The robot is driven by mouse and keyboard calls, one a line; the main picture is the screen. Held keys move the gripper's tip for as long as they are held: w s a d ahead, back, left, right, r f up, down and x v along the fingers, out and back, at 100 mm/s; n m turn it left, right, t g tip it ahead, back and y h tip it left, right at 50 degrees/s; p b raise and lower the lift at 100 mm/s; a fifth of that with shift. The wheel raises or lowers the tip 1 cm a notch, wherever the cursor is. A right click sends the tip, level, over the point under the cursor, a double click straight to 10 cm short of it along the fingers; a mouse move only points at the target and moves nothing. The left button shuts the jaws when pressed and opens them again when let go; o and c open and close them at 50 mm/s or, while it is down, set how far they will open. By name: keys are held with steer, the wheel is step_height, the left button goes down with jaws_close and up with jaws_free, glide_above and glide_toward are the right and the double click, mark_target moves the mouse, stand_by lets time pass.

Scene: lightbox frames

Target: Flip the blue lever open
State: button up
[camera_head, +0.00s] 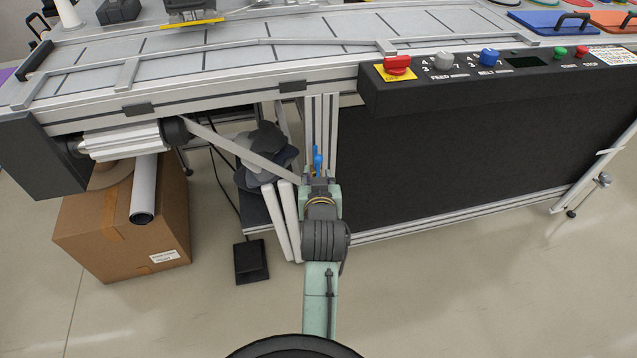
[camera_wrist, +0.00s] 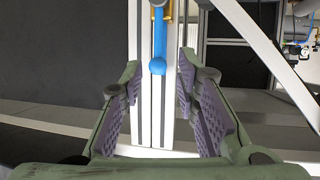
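The blue lever (camera_wrist: 159,45) hangs straight down along a pale upright post in the wrist view, with its rounded end lowest. Brass-coloured fittings (camera_wrist: 167,8) show at its top, cut off by the picture edge. In the head view the blue lever (camera_head: 317,160) shows just beyond my gripper (camera_head: 320,183). In the wrist view my gripper (camera_wrist: 159,76) is open and empty, with one finger on each side of the post. The lever's lower end appears between the fingertips in the picture; I see no contact, and the depth gap is hard to judge.
The conveyor (camera_head: 300,40) runs above, with a control panel (camera_head: 500,70) at its right. A black side panel (camera_head: 450,165) stands right of the post. A cardboard box (camera_head: 125,230) and a black pedal (camera_head: 251,261) are on the floor at left. Open floor lies in front.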

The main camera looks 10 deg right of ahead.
steer(key=shift+v, duration=1.9)
